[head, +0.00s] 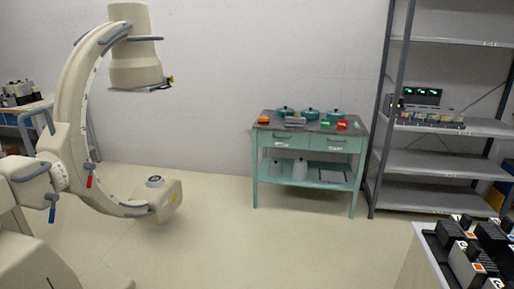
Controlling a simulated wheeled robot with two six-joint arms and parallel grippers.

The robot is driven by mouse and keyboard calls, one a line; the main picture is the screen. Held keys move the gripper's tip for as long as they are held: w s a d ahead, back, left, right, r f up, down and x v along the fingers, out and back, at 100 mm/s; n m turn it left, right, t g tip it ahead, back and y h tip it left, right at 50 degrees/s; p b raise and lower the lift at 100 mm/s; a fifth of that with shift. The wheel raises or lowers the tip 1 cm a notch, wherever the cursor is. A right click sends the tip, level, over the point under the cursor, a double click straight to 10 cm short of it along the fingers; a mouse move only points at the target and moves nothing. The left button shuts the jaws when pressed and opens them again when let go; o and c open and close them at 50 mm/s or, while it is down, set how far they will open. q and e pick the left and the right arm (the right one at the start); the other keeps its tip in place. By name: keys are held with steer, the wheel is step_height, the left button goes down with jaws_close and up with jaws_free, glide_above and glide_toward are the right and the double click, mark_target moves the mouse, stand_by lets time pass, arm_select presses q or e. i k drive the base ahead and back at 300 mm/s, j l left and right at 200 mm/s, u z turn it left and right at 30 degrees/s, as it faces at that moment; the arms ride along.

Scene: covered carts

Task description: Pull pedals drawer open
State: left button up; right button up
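A mint-green cart (257,160) stands against the back wall, right of the middle in the head view. Under its top are two drawers side by side, a left drawer (270,140) and a right drawer (350,146). Each has a dark handle and a small white label too small to read, so I cannot tell which is the pedals drawer. Both drawers look shut. Neither of my grippers is in view.
Several teal lidded pots (310,114) and small coloured items sit on the cart top. A grey metal shelf (440,163) stands to its right. A beige C-arm machine (66,110) fills the left. A table with black-and-white blocks (425,262) is at front right. The middle floor is clear.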

mark_target(326, 142)
steer(key=i+z, duration=0.2)
steer(key=i, duration=0.65)
steer(key=i+j+z, duration=0.1)
steer(key=i+z, duration=0.15)
steer(key=i, duration=0.55)
steer(key=i+z, duration=0.2)
steer(key=i, duration=0.35)
steer(key=i+z, duration=0.25)
steer(key=i, duration=0.3)
steer(key=i+j+z, duration=0.2)
steer(key=i, duration=0.35)
